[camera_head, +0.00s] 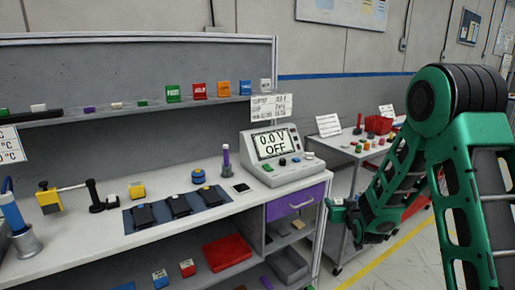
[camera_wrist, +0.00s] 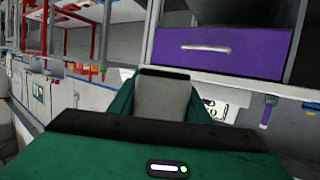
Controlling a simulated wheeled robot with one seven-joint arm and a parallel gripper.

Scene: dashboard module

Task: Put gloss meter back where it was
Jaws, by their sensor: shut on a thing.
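My gripper (camera_head: 342,210) is to the right of the workbench, just off its right end and near the purple drawer (camera_head: 294,202). It is shut on a small pale grey block, taken to be the gloss meter (camera_wrist: 163,97), which shows between the green fingers in the wrist view. Its markings are too small or hidden to confirm what it is. In the head view only a small pale and green end shows at the fingertips. The drawer also shows ahead in the wrist view (camera_wrist: 222,50) and is closed.
A shelf with coloured boxes runs behind. A side table (camera_head: 350,142) stands at right.

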